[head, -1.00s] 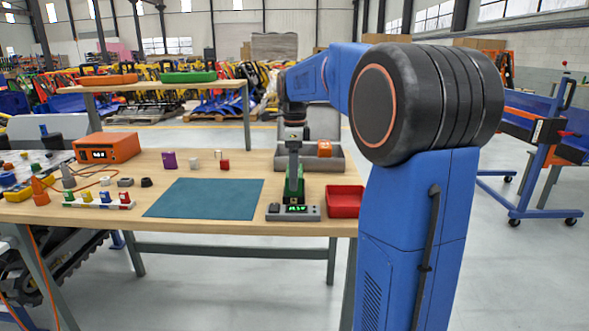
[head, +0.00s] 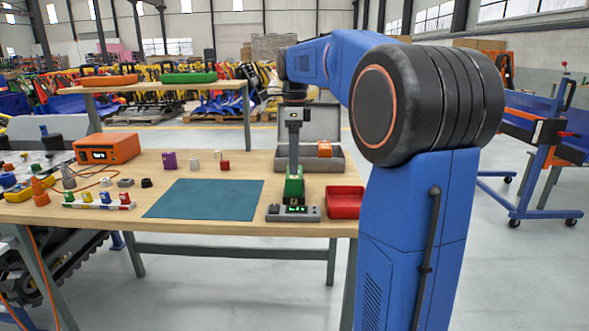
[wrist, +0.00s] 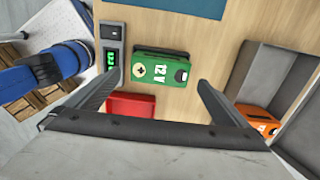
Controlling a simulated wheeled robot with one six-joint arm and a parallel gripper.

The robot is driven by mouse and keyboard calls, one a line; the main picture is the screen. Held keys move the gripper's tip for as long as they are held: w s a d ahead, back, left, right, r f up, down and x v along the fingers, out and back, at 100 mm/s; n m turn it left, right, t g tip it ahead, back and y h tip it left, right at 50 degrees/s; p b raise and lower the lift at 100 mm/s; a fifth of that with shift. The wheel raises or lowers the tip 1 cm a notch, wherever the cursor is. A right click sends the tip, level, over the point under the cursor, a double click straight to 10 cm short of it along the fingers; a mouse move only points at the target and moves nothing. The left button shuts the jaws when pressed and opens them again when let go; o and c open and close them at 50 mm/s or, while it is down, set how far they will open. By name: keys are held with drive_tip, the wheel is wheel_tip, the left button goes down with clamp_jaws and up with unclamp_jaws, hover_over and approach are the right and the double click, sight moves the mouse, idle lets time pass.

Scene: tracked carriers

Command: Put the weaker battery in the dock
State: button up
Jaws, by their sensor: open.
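A green battery (head: 294,187), marked 12V in the wrist view (wrist: 162,70), is close to a grey tester (head: 275,212) with a lit green display. Its reading is partly covered in the head view and not clear in the wrist view (wrist: 112,32). An orange battery (head: 324,149) is in a grey open case (head: 337,163) behind; it also shows in the wrist view (wrist: 258,122). My gripper (wrist: 161,80) is open, with its fingers apart on either side of the green battery in the picture. I cannot tell which thing is the dock.
A red tray (head: 345,202) is right of the tester. A teal mat (head: 205,198) lies to the left, clear. Small blocks (head: 169,160), an orange box with a display (head: 107,149) and a strip of coloured pieces (head: 98,202) stand further left. A shelf (head: 175,86) rises behind.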

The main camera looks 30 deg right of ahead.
wheel_tip(320, 180, up, 6)
drive_tip(key=s+a+f+n+t, duration=0.1)
drive_tip(key=s+a+f+n, duration=0.35)
drive_tip(key=s+n, duration=0.2)
drive_tip(key=s+a+f+n+t, duration=0.1)
drive_tip(key=s+a+f+n, duration=0.2)
drive_tip(key=s+a+n, duration=0.4)
drive_tip(key=s+a+f+n+t, duration=0.2)
drive_tip(key=s+a+f+n, duration=0.2)
drive_tip(key=s+f+n, duration=0.7)
drive_tip(key=s+f, duration=0.5)
drive_tip(key=f, duration=0.1)
drive_tip(key=shift+s+a+t, duration=0.15)
drive_tip(key=shift+s+t, duration=0.2)
drive_tip(key=shift+t, duration=0.05)
